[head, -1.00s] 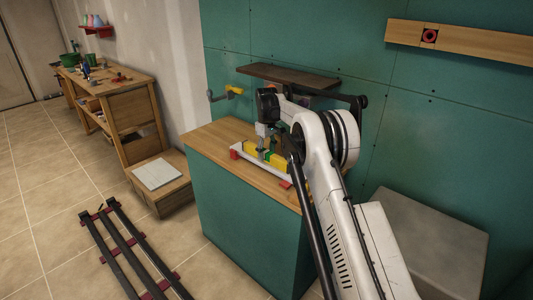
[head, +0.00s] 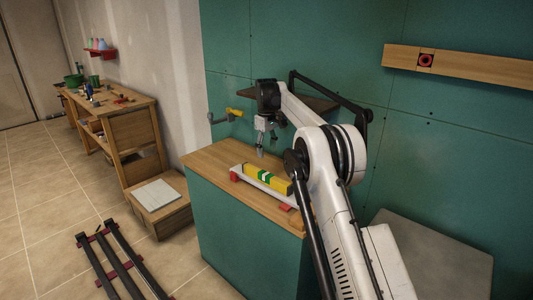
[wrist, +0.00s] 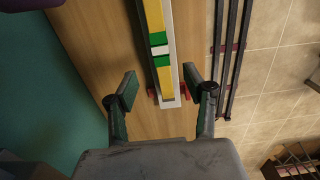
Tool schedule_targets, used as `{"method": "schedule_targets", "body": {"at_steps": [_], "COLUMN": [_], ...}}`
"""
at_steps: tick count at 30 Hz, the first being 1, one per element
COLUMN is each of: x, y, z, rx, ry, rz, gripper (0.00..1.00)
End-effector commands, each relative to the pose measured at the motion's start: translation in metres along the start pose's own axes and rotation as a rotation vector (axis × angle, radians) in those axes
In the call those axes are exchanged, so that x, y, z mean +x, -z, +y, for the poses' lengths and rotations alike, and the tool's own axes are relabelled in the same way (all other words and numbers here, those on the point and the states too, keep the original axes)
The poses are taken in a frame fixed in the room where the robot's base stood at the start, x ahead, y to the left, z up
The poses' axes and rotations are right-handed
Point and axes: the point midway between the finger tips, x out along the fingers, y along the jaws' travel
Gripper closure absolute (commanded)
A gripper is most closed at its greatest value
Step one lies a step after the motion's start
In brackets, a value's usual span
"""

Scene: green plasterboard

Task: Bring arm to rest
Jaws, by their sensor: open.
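My gripper (head: 263,150) hangs pointing down above the wooden counter top, clear of what lies there. In the wrist view its two fingers (wrist: 160,86) are spread apart with nothing between them. A yellow spirit level (head: 266,178) with a green and white middle lies on a pale rail with red supports (head: 235,176) on the counter. In the wrist view the level (wrist: 153,22) lies beyond the fingertips. My white arm hides the right part of the counter.
The wooden counter (head: 207,158) stands against the green plasterboard wall (head: 300,40). A dark shelf (head: 318,103) and a yellow-handled grey tool (head: 231,113) are behind my gripper. A workbench (head: 133,145) stands left. Dark rails (head: 110,255) lie on the tiled floor.

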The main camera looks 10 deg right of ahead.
Motion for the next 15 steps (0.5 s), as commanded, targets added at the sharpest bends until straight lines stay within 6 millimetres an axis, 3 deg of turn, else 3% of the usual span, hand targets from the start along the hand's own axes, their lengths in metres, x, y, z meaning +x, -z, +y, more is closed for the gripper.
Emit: {"method": "schedule_targets", "body": {"at_steps": [8,15], "x": [-0.004,-0.045], "y": [-0.001,-0.019], "z": [-0.001,-0.014], "rx": [0.003,0.046], "ry": [-0.002,-0.026], "rz": [0.003,0.038], "gripper": [0.53,0.53]}}
